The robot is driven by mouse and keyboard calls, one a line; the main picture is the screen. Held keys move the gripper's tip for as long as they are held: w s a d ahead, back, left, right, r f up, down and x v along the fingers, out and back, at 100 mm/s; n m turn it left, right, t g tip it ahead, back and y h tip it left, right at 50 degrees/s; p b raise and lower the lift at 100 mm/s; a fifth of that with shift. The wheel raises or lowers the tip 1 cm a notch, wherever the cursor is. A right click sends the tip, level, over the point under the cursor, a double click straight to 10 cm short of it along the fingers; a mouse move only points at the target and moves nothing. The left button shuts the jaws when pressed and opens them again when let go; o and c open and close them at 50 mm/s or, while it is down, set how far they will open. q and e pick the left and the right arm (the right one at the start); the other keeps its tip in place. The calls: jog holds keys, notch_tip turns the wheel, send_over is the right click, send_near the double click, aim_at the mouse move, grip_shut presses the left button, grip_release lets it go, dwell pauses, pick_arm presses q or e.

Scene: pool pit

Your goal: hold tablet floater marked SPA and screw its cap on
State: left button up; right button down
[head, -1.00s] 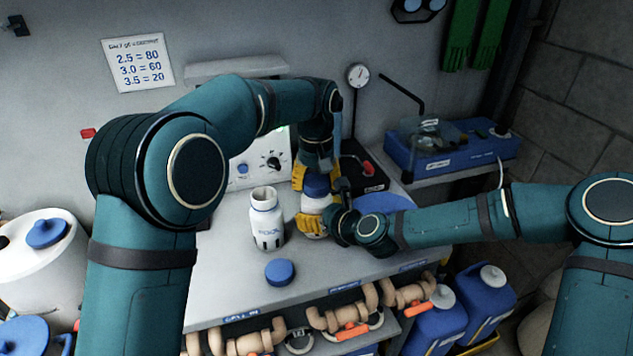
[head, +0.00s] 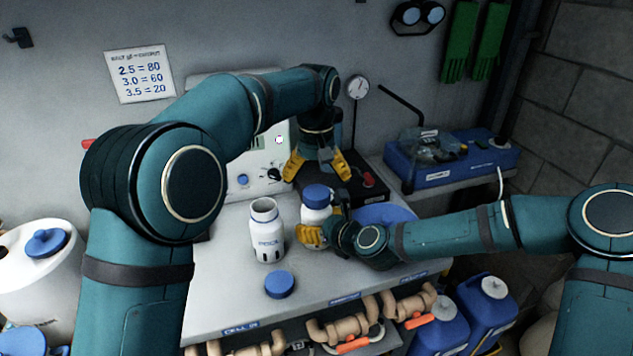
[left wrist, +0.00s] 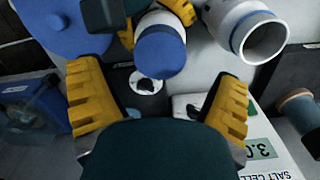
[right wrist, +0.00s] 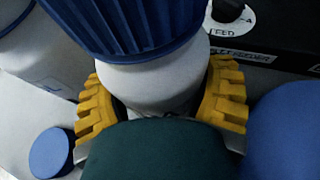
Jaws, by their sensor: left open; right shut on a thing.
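A white tablet floater (head: 315,213) with a blue cap (head: 316,194) on top stands upright at the bench's middle. Its marking is hidden. My right gripper (head: 325,225) is shut around its body; the right wrist view shows the fingers on both sides of the white body (right wrist: 155,88) below the ribbed cap (right wrist: 130,25). Whether the cap is fully threaded cannot be told. My left gripper (head: 318,168) is open and empty above and behind the cap, clear of it. In the left wrist view the cap (left wrist: 160,52) lies beyond the spread fingers.
An uncapped white floater marked POOL (head: 267,235) stands to the left, with a loose blue cap (head: 280,284) in front. A control box (head: 255,175) and black feeder box (head: 368,187) stand behind. A blue round lid (head: 385,214) lies right.

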aim_at(316, 192)
pick_arm(q)
jog(key=shift+c, duration=0.2)
jog(key=shift+r+n, duration=1.7)
jog(key=shift+r, duration=0.05)
jog(key=shift+f, duration=4.05)
jog(key=shift+c, duration=0.3)
jog(key=c, duration=1.2)
jog(key=m, duration=0.3)
